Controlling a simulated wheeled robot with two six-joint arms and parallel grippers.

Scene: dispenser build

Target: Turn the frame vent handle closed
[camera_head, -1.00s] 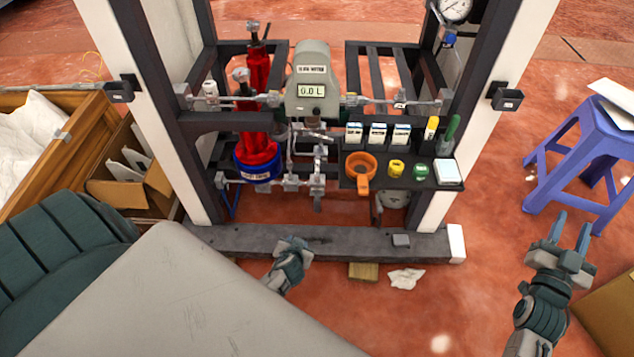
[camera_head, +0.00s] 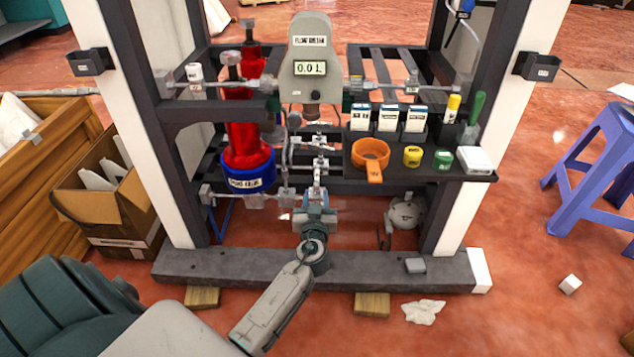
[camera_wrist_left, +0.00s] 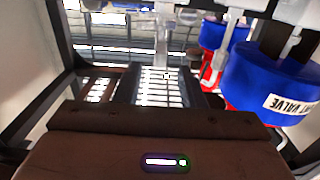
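The pale metal pipework of the dispenser frame runs down the middle, with a thin upright lever (camera_head: 318,172) at its lower end that looks like the vent handle. My left gripper (camera_head: 316,198) is just below and in front of this lever, pointing into the frame. In the left wrist view a pale upright piece (camera_wrist_left: 162,48) stands ahead, between two dark fingers that look apart. Contact with the lever cannot be told, as the gripper covers its lower end. My right gripper is out of view.
A red cylinder with a blue collar (camera_head: 248,170) stands left of the gripper; the collar (camera_wrist_left: 275,85) is close in the wrist view. A black shelf (camera_head: 400,172) with an orange ring (camera_head: 371,152) is at right. The lower frame beam (camera_head: 230,268) crosses below.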

